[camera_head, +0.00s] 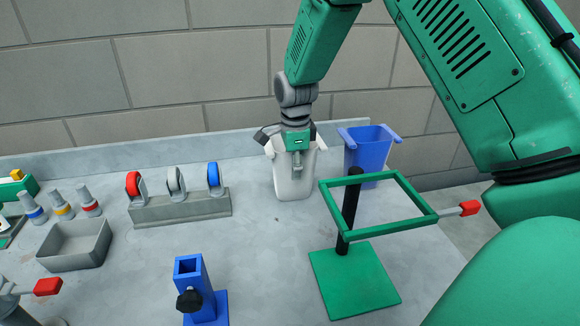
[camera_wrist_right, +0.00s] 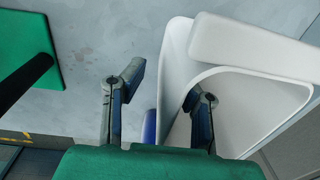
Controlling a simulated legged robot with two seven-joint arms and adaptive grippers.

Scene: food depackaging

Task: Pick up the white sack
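The white sack (camera_head: 293,182) stands upright on the grey table near the back, with an open top and flared rim tabs. It fills much of the right side of the wrist view (camera_wrist_right: 255,125). My right gripper (camera_head: 297,160) points down at its rim from above. In the wrist view the right gripper (camera_wrist_right: 165,88) has its two fingers apart. One finger is over or inside the sack's opening and the other is outside, with the sack's wall between them. I cannot tell whether either finger touches it. My left gripper is not in view.
A blue container (camera_head: 368,150) stands close right of the sack. A green frame stand (camera_head: 355,280) is in front right. A rack with coloured rings (camera_head: 180,207), a grey tray (camera_head: 75,243) and a blue holder (camera_head: 197,290) stand left. The table's middle is clear.

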